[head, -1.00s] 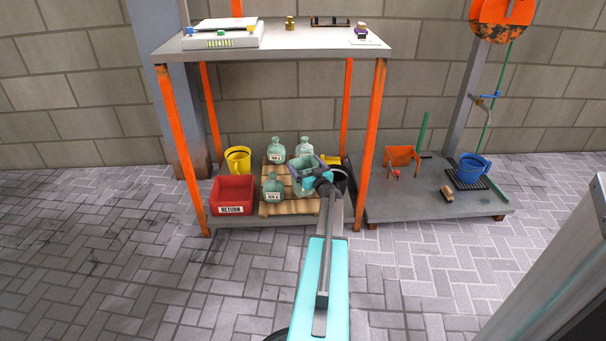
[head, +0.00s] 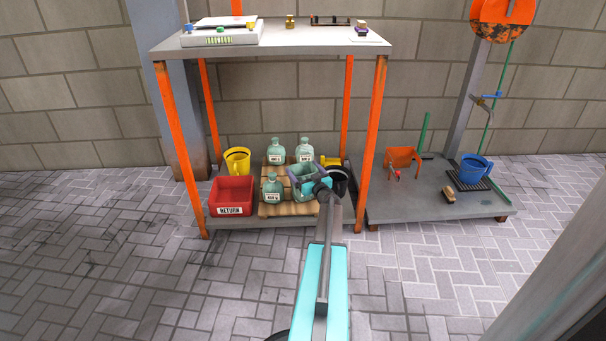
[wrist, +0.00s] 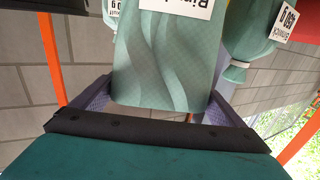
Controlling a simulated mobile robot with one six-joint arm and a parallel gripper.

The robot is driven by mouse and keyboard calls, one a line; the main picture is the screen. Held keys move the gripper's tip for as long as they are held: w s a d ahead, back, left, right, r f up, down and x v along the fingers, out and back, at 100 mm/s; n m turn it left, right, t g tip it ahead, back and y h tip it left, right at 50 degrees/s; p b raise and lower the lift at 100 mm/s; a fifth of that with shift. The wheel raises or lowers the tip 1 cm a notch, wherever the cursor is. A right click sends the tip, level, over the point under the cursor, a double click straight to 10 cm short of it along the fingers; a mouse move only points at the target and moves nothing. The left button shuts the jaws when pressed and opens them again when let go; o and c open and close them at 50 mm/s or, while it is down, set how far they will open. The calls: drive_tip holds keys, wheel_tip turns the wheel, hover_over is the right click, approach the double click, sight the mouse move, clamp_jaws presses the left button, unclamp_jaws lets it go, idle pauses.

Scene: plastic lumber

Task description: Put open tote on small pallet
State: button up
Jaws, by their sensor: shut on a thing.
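The small pallet (head: 290,208) of wooden slats lies on the lower shelf. Three pale green labelled vessels with narrow necks stand on it, at back left (head: 276,152), back right (head: 304,150) and front left (head: 273,188). My gripper (head: 305,174) is shut on a pale green container without a narrow neck, seemingly the open tote (head: 303,190), at the pallet's front right. In the wrist view its labelled wall (wrist: 160,50) hangs between my purple fingers. It looks upright; whether it touches the pallet is hidden.
A low platform (head: 430,200) is farther right.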

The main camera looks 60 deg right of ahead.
idle(0.4)
drive_tip(key=o, duration=1.5)
drive_tip(key=shift+f, duration=0.15)
drive_tip(key=shift+s+a+r, duration=0.1)
drive_tip(key=shift+r, duration=0.1)
drive_tip(key=shift+p+v, duration=2.15)
drive_tip(key=shift+v, duration=3.75)
